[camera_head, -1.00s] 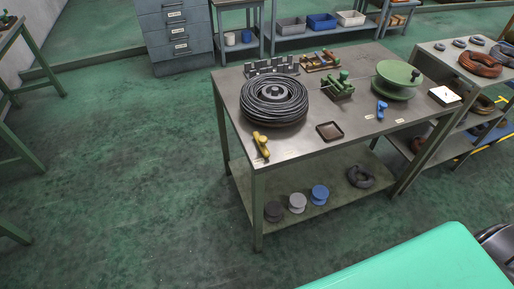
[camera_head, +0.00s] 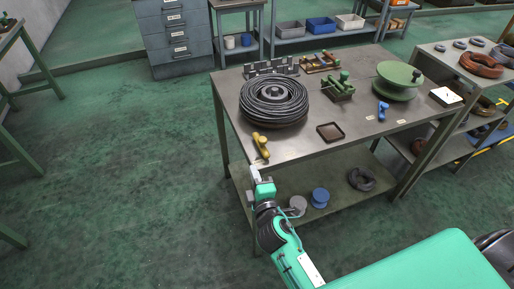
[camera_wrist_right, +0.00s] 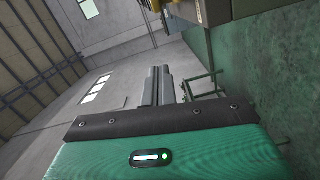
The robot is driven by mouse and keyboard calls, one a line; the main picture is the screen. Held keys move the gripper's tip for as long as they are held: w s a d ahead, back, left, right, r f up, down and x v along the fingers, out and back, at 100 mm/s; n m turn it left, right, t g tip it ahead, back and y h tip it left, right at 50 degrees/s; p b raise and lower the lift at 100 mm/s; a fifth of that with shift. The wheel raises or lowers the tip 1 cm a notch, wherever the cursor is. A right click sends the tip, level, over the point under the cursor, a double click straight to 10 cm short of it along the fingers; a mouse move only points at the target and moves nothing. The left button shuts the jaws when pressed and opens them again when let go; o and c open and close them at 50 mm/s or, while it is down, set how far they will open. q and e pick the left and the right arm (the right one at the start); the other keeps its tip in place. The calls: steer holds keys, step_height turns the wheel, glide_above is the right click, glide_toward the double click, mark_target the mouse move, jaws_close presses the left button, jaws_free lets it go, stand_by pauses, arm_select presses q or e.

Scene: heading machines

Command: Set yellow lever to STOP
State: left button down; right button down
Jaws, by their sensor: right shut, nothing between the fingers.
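The yellow lever (camera_head: 261,146) sits at the front left corner of the metal table (camera_head: 300,147), below the coil of black wire. A small label lies by its lower end; its words are too small to read. My right gripper (camera_head: 254,168) is shut and empty, just in front of the table's front edge and below the lever, apart from it. In the right wrist view the closed fingers (camera_wrist_right: 159,85) point up the picture, and part of a yellow thing shows at the top edge. My left gripper is not in view.
The table holds a black wire coil (camera_head: 273,101), a blue lever (camera_head: 382,110), a small brown tray (camera_head: 329,132) and a green reel (camera_head: 397,82). Spools (camera_head: 320,197) stand on its lower shelf. A drawer cabinet (camera_head: 175,35) stands behind.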

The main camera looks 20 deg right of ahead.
mark_target(261, 142)
steer(key=shift+w, duration=0.1)
steer(key=w+d+p, duration=0.1)
steer(key=w, duration=0.2)
steer(key=w+d+p, duration=0.1)
steer(key=w, duration=0.3)
steer(key=w+d+f+p, duration=0.1)
steer(key=w, duration=0.2)
steer(key=shift+w+d, duration=0.25)
steer(key=shift+d, duration=0.45)
steer(key=shift+d+p, duration=0.1)
steer(key=shift+p, duration=0.35)
steer(key=shift+d+y, duration=0.1)
steer(key=shift+y, duration=0.2)
steer(key=shift+d+n, duration=0.1)
steer(key=shift+n, duration=0.2)
